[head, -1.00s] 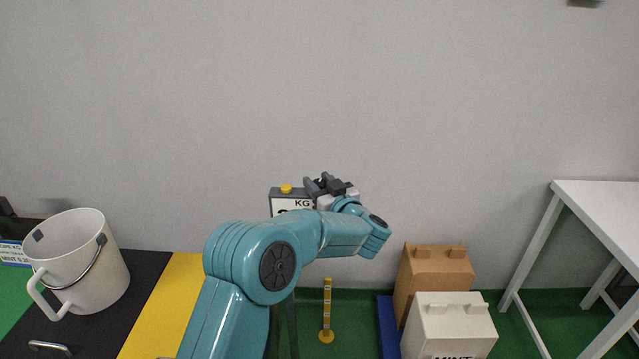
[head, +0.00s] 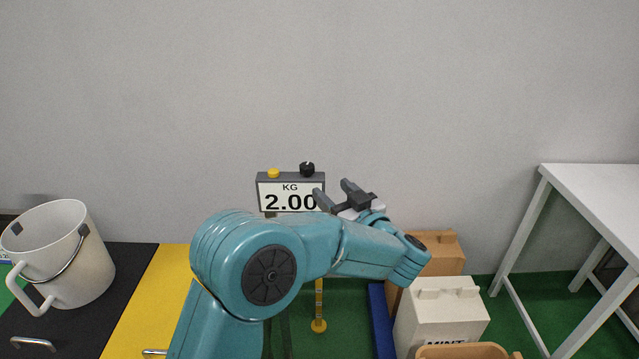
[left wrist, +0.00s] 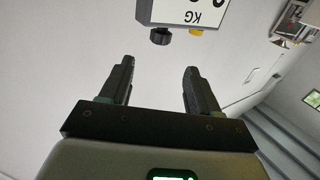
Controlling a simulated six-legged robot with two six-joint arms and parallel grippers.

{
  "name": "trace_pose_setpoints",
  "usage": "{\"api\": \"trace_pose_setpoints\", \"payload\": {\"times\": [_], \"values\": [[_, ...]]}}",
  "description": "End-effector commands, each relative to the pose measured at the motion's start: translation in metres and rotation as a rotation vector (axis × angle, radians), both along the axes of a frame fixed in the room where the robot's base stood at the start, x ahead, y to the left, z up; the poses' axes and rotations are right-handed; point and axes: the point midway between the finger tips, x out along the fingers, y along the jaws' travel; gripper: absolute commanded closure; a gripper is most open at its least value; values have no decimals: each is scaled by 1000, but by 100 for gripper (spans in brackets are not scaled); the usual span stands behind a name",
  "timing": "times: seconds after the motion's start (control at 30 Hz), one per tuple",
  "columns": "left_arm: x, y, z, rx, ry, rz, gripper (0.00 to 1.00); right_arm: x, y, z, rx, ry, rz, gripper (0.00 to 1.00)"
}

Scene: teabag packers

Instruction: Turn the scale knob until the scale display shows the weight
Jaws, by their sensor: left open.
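The scale display (head: 289,199) stands against the grey wall in the head view and reads "KG 2.00", its right edge partly behind my gripper. The black scale knob (head: 307,169) sits on top of the display, right of a yellow button (head: 273,173). My left gripper (head: 333,192) is open and empty, just right of and below the knob, apart from it. In the left wrist view the display (left wrist: 188,12) appears upside down, with the knob (left wrist: 160,36) beyond and between the open fingers (left wrist: 158,75). My right gripper is not in view.
A white bucket (head: 62,250) stands on the black counter at left, beside a yellow strip (head: 160,285). A brown box (head: 440,255) and a white "MINT" box (head: 440,310) stand at right, near a white table (head: 600,195). The wall above the display is clear.

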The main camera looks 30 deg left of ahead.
Motion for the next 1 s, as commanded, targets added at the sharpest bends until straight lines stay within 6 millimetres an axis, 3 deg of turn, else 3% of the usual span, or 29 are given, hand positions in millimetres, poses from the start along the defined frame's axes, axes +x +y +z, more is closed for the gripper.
{"api": "trace_pose_setpoints", "payload": {"times": [0.1, 0.23, 0.77, 0.9, 0.97, 1.0], "values": [[-10, -20, -1, 0, 0, -3, 38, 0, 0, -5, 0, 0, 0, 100], [-16, -30, 0, 0, 0, -1, 38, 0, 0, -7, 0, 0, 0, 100], [-19, -34, 0, 0, 0, 1, 38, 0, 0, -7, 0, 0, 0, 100], [-19, -16, -11, 3, 21, 35, 38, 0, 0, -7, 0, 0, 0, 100], [-21, 3, -31, 11, 64, 72, 38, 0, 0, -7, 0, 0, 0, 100], [-25, 18, -53, 25, 116, 93, 38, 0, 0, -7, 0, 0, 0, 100]]}}
